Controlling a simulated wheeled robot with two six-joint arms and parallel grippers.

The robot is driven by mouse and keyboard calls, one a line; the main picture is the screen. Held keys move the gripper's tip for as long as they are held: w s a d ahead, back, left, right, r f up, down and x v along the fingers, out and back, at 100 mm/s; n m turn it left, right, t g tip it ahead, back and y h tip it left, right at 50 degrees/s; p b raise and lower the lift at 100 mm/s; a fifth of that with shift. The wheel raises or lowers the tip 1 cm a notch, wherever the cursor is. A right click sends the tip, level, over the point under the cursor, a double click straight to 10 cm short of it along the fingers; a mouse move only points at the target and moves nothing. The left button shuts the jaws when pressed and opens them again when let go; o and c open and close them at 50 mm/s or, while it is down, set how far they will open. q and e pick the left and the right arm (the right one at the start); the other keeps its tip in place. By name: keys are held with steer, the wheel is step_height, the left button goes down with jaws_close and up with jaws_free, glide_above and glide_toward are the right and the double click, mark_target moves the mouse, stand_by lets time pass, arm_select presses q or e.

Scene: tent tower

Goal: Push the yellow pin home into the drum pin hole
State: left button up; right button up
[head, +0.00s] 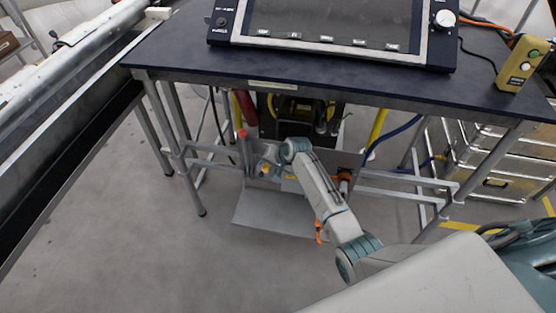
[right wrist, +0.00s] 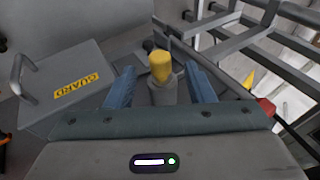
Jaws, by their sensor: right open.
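The yellow pin (right wrist: 161,66) stands upright in a grey round collar (right wrist: 163,92) in the right wrist view, with its head and upper part showing above the collar. Whether it is fully seated cannot be told. My right gripper (right wrist: 159,72) is open, its two blue fingers on either side of the pin with a gap to each. In the head view my right gripper (head: 268,167) is under the workbench, low down, and a small yellow spot beside it is probably the pin. The hole itself is hidden. My left gripper is not in view.
A grey guard plate (right wrist: 70,85) with a handle and yellow GUARD label lies left of the pin. Grey frame bars (right wrist: 255,35) stand at the right. The workbench (head: 180,60) overhangs the area, with its legs on both sides.

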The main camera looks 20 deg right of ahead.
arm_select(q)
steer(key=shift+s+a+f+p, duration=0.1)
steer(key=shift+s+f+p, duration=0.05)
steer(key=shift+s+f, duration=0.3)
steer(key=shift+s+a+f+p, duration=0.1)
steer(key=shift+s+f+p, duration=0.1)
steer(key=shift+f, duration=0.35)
arm_select(e)
steer(key=v, duration=0.8)
